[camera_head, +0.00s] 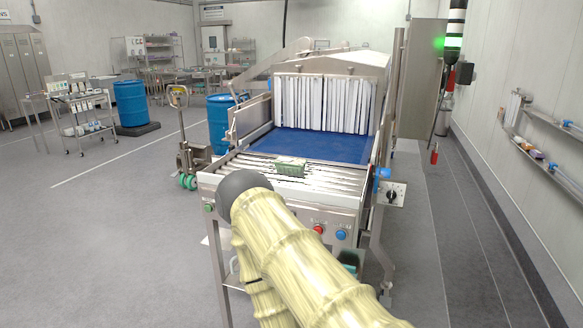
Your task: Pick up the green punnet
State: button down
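The green punnet (290,168) is a small open basket lying on the metal rollers at the near end of the conveyor (241,164), just in front of the blue belt (310,146). My arm, in a pale yellow ribbed cover with a dark rounded joint, reaches in from the bottom of the view. It stands in front of the conveyor's near edge. My gripper does not show, so I cannot tell where it is relative to the punnet. The punnet's lower near side is hard to make out at this size.
The tunnel's white strip curtain (323,103) hangs behind the belt. A control box with a dark knob (391,195) juts out on the right. A pallet jack (186,150) and blue drums (130,103) stand to the left. The floor at left is open.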

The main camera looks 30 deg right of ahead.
aim_at(286, 165)
jog(key=u, duration=3)
jog(key=k, duration=2.4)
jog(key=z, duration=1.6)
